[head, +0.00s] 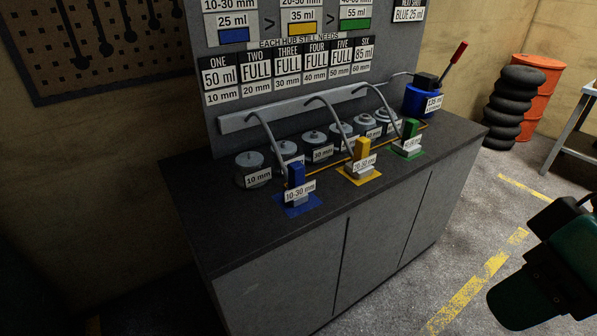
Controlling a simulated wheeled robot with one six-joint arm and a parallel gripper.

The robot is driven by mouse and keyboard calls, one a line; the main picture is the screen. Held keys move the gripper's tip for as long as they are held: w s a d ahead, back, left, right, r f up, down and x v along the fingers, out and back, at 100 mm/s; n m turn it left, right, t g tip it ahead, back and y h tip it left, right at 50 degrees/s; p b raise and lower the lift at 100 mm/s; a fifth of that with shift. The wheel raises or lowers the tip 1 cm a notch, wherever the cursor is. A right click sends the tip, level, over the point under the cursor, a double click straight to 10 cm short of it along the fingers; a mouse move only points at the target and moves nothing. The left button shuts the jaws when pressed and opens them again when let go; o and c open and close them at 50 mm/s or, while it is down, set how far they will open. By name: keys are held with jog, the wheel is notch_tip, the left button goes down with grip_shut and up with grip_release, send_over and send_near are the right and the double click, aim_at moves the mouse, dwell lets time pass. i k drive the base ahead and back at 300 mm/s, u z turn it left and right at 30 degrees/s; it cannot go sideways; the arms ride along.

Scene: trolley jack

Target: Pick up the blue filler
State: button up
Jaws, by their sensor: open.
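The blue filler (296,177) stands upright on a blue square pad (288,208) near the front edge of the grey cabinet top. A label reading 10-30 mm is at its front. A grey hose (270,140) curves down to it from a rail behind. Dark teal parts of my arm show at the lower right, well away from the filler and beyond the cabinet's right side. My gripper's fingers are not in view, and nothing of mine touches the filler.
A yellow filler (361,150) and a green filler (411,129) stand to the right, also with hoses. Several grey lidded hubs (252,170) line up behind. A blue bucket (420,102) stands at the back right. The board (300,75) reads ONE 50 ml, SIX 85 ml, others FULL.

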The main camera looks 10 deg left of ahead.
aim_at(297, 194)
jog(key=u, duration=0.45)
jog(key=i, duration=1.1)
jog(key=u, duration=0.55)
